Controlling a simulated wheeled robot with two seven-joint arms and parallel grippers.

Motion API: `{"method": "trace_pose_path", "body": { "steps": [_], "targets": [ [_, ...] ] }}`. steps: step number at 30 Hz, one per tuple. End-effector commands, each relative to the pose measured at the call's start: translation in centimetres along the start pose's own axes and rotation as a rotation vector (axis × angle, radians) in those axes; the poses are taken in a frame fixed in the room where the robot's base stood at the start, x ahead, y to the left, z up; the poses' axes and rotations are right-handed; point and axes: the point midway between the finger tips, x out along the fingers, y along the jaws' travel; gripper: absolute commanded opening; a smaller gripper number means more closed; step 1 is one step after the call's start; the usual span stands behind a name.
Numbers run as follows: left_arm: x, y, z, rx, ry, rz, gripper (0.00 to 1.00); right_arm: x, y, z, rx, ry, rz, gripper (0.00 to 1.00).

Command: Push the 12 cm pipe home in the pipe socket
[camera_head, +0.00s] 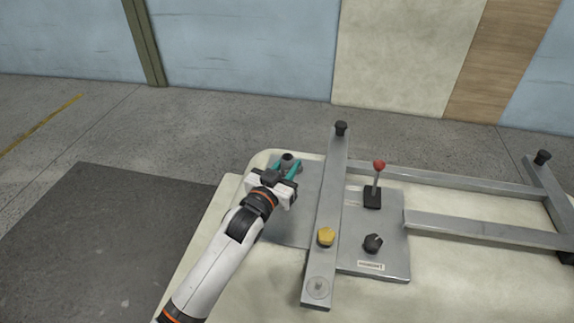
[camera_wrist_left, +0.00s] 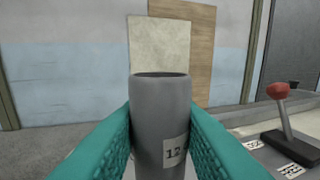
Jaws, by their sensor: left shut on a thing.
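The grey 12 cm pipe (camera_wrist_left: 161,115) stands upright between the teal fingers of my left gripper (camera_wrist_left: 160,135), its open top rim facing up and a white "12" label on its side. In the head view the pipe's dark open top (camera_head: 289,157) shows between the fingertips of my left gripper (camera_head: 285,168), near the far left corner of the table. My left gripper is shut on the pipe. The pipe's lower end and the pipe socket are hidden, so I cannot tell how deep the pipe sits. My right gripper is not in view.
A grey plate (camera_head: 376,265) lies on the cream table (camera_head: 450,282). A long metal bar (camera_head: 329,210) with a yellow knob (camera_head: 326,237) runs across it, right of my gripper. A red-topped lever (camera_head: 378,167) and a black knob (camera_head: 373,243) stand farther right, near a metal frame (camera_head: 480,231).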

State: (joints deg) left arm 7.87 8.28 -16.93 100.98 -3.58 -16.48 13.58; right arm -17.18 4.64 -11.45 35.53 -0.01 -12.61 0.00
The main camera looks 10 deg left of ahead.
Motion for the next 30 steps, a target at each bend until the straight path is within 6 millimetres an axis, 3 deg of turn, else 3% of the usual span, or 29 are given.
{"method": "trace_pose_path", "body": {
  "steps": [17, 18, 22, 30],
  "targets": [
    [0.0, 0.0, -1.6, -0.001, 0.002, 0.0, 0.05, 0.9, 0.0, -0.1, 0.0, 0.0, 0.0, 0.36],
    [0.0, 0.0, -1.5, 0.0, 0.002, 0.0, 0.31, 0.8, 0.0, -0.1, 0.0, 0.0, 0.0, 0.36],
    [0.0, 0.0, -1.5, 0.0, 0.002, 0.0, 0.52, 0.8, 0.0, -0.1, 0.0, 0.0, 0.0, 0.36],
    [-0.1, 0.0, -1.4, 0.0, 0.001, 0.0, 0.53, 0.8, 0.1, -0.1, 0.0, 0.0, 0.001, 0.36]
  ]
}}
